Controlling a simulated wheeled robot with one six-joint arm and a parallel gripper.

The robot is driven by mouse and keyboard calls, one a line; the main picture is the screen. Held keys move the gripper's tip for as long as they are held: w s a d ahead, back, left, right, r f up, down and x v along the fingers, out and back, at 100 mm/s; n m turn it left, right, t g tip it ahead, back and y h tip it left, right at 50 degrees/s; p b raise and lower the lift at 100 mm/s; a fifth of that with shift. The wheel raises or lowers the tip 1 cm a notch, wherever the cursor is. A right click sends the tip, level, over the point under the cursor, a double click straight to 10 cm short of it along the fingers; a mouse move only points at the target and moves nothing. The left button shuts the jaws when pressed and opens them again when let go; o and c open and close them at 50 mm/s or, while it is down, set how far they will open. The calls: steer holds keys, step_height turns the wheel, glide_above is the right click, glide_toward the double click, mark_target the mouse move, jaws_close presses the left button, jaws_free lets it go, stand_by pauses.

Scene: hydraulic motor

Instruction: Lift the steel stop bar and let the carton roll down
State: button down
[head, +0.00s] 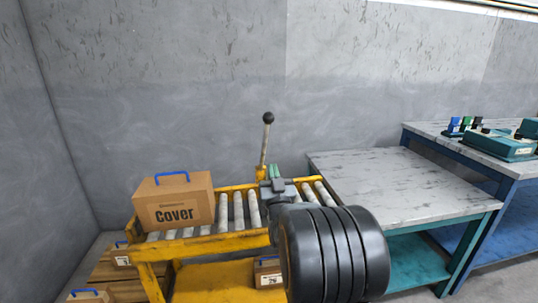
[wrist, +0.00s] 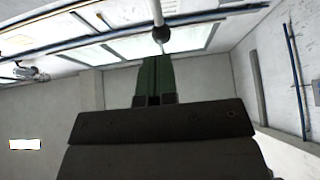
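A brown carton (head: 173,203) marked "Cover", with a blue handle, sits at the left on the roller conveyor (head: 205,242). A steel bar (head: 265,145) with a black ball knob stands up at the conveyor's far side, right of the carton and leaning slightly. It also shows in the wrist view (wrist: 157,12), beyond the fingertips. My gripper (head: 272,171) has green fingers pointing up, in front of the bar's lower part in the head view. In the wrist view the fingers (wrist: 155,60) lie side by side, with nothing seen between them. The bar's foot is hidden.
My dark arm covers the conveyor's right front. A grey-topped teal table (head: 400,180) stands right of the conveyor, and a blue bench (head: 465,150) with equipment beyond it. More cartons (head: 268,272) lie below the conveyor. A grey wall is close behind.

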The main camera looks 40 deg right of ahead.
glide_toward(268, 128)
steer(key=shift+h, duration=0.3)
steer(key=x, duration=0.7)
steer(key=shift+w+d+f, duration=0.1)
steer(key=shift+w+d, duration=0.05)
steer(key=shift+w, duration=0.25)
